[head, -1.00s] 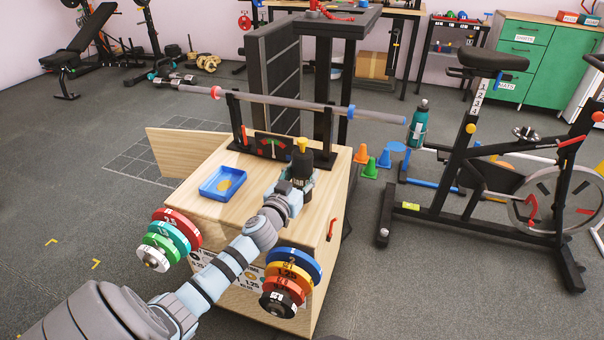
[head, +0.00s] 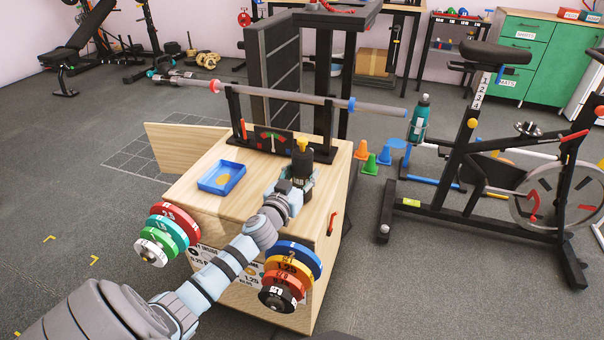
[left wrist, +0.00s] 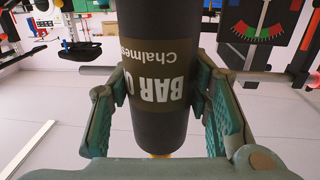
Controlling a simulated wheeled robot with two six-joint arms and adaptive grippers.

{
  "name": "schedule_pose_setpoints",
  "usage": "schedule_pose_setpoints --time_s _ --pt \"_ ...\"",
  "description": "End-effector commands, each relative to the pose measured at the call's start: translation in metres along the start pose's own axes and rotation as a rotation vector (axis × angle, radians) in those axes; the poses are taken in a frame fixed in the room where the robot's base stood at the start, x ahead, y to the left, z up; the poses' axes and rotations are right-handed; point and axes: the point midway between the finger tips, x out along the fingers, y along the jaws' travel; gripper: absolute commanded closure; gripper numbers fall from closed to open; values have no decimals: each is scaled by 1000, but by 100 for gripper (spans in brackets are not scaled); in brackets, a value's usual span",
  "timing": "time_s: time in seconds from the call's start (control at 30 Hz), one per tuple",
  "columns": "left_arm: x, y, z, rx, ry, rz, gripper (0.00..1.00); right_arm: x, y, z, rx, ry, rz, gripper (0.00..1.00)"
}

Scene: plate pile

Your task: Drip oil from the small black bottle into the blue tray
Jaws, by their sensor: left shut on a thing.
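The small black bottle (head: 302,165) has a yellow cap and stands upright at the right part of the wooden box top. My left gripper (head: 298,180) is shut on it. In the left wrist view the bottle (left wrist: 155,75) fills the middle, with "BAR O" and "Chalmers" lettering upside down, between the green finger pads of the gripper (left wrist: 160,105). The blue tray (head: 211,187) lies on the box top left of the bottle, with a yellowish patch inside. Whether the bottle's base touches the wood is hidden by the gripper. My right gripper is not in view.
A barbell (head: 290,97) rests on black uprights behind the bottle and tray. A dial gauge (head: 272,143) stands between them. Coloured weight plates hang on the box's front left (head: 168,232) and front right (head: 291,270). The wood between tray and bottle is clear.

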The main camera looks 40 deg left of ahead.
Motion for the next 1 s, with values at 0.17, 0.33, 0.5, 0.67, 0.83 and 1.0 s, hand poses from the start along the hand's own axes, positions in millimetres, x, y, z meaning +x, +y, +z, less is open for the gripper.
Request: schedule_pose_setpoints --time_s 0.17,0.33,0.5,0.67,0.83,1.0 --pt "0 0 3 0 2 1 100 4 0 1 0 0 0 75" --pt "0 0 5 0 2 1 52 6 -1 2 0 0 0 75" --pt "0 0 5 0 1 0 32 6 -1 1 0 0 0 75" --pt "0 0 5 0 1 0 32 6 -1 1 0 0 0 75" --pt "-6 0 6 2 -2 -1 32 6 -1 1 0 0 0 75" --pt "-42 0 7 5 -3 2 32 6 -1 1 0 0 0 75"
